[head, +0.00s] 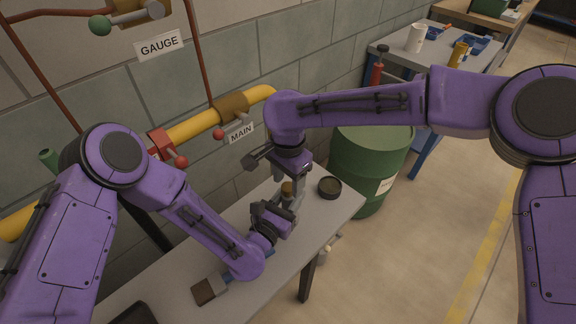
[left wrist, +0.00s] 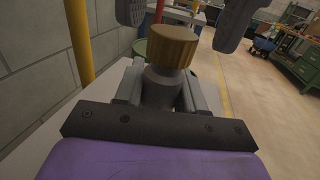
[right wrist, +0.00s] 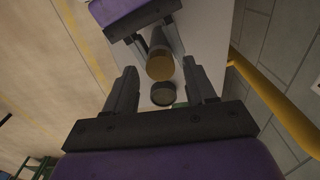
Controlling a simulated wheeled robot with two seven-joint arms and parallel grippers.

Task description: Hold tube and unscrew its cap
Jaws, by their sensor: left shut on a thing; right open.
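The tube (left wrist: 158,88) is dark grey and stands upright, with a brown-gold ridged cap (left wrist: 172,46) on top. The cap also shows in the head view (head: 287,188) and in the right wrist view (right wrist: 160,67). My left gripper (head: 278,210) is shut on the tube's body below the cap, above the table. My right gripper (right wrist: 159,80) is open, pointing down from above. Its two fingers are apart on either side of the cap and a little above it in the left wrist view; I see no contact. The tube's lower part is hidden by my left gripper.
A round dark dish (head: 329,188) stands near the table's far right end. A brown-ended brush (head: 207,290) lies on the grey table (head: 318,222) in front. A green barrel (head: 368,160) stands behind; the yellow pipe (head: 195,127) runs along the wall at left.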

